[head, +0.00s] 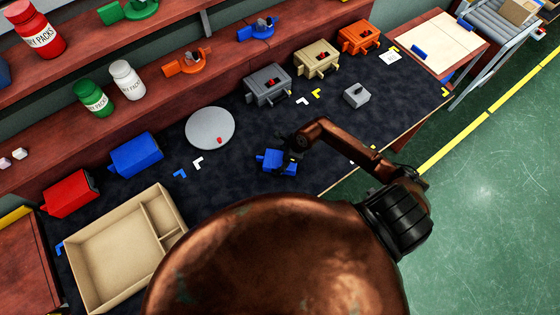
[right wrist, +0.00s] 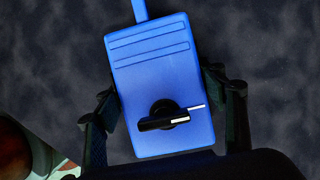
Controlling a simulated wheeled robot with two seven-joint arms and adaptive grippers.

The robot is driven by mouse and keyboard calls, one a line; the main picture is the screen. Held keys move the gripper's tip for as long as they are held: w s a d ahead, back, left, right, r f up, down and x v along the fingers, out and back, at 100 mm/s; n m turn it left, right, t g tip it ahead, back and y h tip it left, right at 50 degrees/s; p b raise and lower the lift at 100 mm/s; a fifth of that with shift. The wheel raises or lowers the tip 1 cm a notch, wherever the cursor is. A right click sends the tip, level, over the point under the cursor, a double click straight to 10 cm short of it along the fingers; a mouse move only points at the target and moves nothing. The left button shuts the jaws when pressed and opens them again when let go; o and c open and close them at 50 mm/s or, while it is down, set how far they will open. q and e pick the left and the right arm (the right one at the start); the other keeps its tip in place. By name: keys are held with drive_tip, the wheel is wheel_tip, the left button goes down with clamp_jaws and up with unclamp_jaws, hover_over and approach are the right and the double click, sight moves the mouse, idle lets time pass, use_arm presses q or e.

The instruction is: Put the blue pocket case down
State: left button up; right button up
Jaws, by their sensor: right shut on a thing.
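The blue pocket case (head: 276,161) is over the dark mat (head: 235,188), near the middle of the head view. In the right wrist view the case (right wrist: 155,75) shows a ribbed blue face, a black knob with a white mark and a blue tab at its top. My right gripper (head: 293,152) is shut on it, with a black finger along each side. I cannot tell whether the case touches the mat or hangs just above it. My left gripper is not in view.
A round grey plate (head: 208,130) lies left of the case, and a beige divided tray (head: 110,243) stands at the lower left. Grey (head: 267,88), tan and orange cases line the back. A small grey box (head: 356,95) sits to the right. Bare mat surrounds the blue case.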

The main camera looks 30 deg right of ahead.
drive_tip(key=shift+w+f, duration=0.1)
drive_tip(key=shift+f, duration=0.4)
drive_tip(key=shift+f, duration=0.1)
drive_tip(key=o, duration=1.2)
drive_tip(key=shift+o, duration=0.2)
drive_tip(key=v, duration=1.2)
drive_tip(key=shift+b, duration=0.35)
